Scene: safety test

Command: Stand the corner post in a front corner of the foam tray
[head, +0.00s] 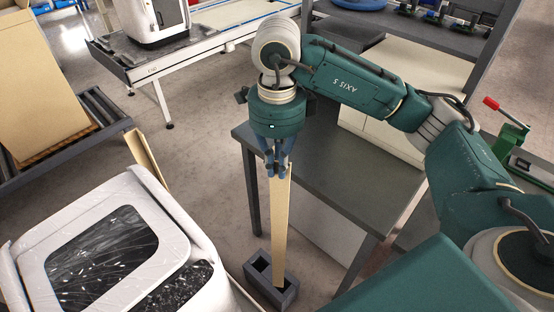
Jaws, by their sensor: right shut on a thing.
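The corner post (281,215) is a long, tan, narrow piece, held nearly upright. My right gripper (277,165) is shut on its top end. The post's lower end is at a dark grey two-compartment holder (259,267) on the floor; it looks to be in the right compartment, but I cannot tell how deep. A white, film-wrapped unit with dark panels (165,220) stands at the lower left. A second tan post (146,156) stands tilted in the picture behind it. I cannot make out the foam tray; the unit's base is out of view. My left gripper is not in view.
A dark grey table (345,185) stands right behind the held post. A roller conveyor (95,115) with a large tan carton (38,85) is at the left. Another conveyor (215,38) is at the back. Bare floor (205,150) lies between the unit and the table.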

